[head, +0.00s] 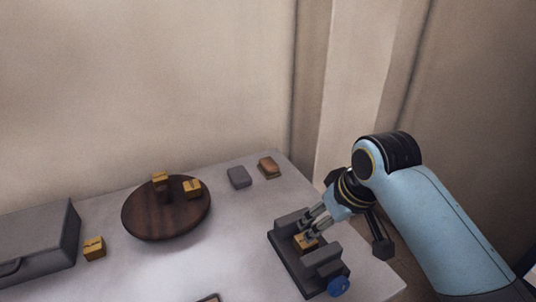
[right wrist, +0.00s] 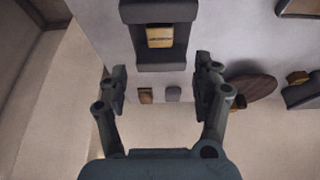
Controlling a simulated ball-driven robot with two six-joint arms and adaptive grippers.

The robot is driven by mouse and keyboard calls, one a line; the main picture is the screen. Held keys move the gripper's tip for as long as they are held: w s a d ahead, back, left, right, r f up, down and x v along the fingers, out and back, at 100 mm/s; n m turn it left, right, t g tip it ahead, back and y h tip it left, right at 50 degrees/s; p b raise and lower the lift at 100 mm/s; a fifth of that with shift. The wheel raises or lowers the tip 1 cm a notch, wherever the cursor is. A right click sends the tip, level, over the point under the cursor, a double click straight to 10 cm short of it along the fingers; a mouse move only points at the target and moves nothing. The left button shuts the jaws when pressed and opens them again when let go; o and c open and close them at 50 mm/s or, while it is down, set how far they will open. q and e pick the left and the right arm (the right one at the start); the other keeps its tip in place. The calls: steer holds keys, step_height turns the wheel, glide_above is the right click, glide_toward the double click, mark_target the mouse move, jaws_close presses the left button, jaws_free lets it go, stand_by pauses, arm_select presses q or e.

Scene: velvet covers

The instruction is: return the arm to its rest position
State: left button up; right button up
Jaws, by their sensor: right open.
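My right arm comes in from the right in the head view. My right gripper (head: 314,222) is over a dark grey vise-like fixture (head: 284,251) at the table's right front. In the right wrist view the fingers of my right gripper (right wrist: 160,85) stand wide apart with nothing between them. A yellow block (head: 305,242) sits between the fixture's jaws, just below the fingertips in the head view. The block (right wrist: 160,38) and fixture (right wrist: 160,66) show beyond the fingers in the wrist view. My left gripper is not in view.
The fixture has a blue knob (head: 338,287). A round dark wooden board (head: 165,222) bears two yellow blocks. Another yellow block (head: 94,248) lies beside a grey box (head: 40,240). A grey block (head: 239,177) and a brown block (head: 269,167) lie near the back edge.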

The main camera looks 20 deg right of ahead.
steer(key=s+d+r+h, duration=0.1)
steer(key=s+d+r, duration=0.15)
steer(key=s, duration=0.75)
steer(key=s+d+r+h, duration=0.1)
steer(key=s+r, duration=0.2)
steer(key=s, duration=0.7)
step_height(320, 180, down, 37)
steer(key=s+d+m+g+b, duration=0.1)
steer(key=s+d+g+b, duration=0.15)
steer(key=b, duration=0.65)
steer(key=s+f+b, duration=0.6)
steer(key=s+f, duration=1.2)
steer(key=f, duration=0.3)
steer(key=shift+d+f+g+y+b, duration=0.25)
steer(key=shift+d+g+y+b, duration=0.1)
steer(key=shift+d+g, duration=0.1)
